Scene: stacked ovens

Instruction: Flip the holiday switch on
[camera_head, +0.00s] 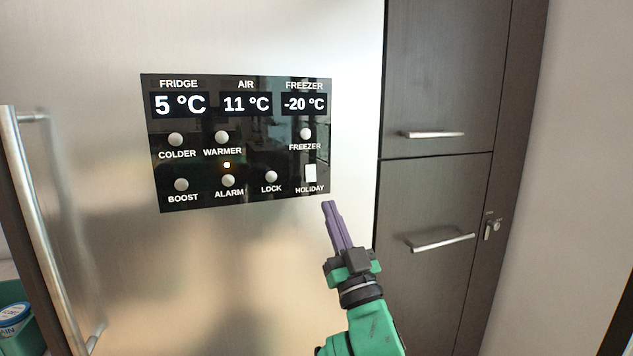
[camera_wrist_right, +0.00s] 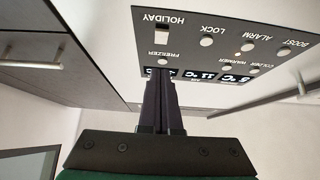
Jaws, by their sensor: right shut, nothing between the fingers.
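The holiday switch (camera_head: 310,173) is a small white upright rectangle at the lower right of a black control panel (camera_head: 235,186) on the steel fridge front. Its label "HOLIDAY" is beneath it. I cannot tell which way it is set. My right gripper (camera_head: 329,205) is shut and empty, its purple fingers pointing up just below and right of the switch, apparently apart from it. In the right wrist view the switch (camera_wrist_right: 162,33) shows beyond the dark fingertips (camera_wrist_right: 159,74), with the panel upside down. My left gripper is not in view.
Round white buttons, including lock (camera_head: 271,176) and freezer (camera_head: 306,134), sit near the switch. An amber light (camera_head: 227,165) glows above alarm. A long fridge handle (camera_head: 40,230) stands at the left. Dark cabinets (camera_head: 437,80) with bar handles are at the right.

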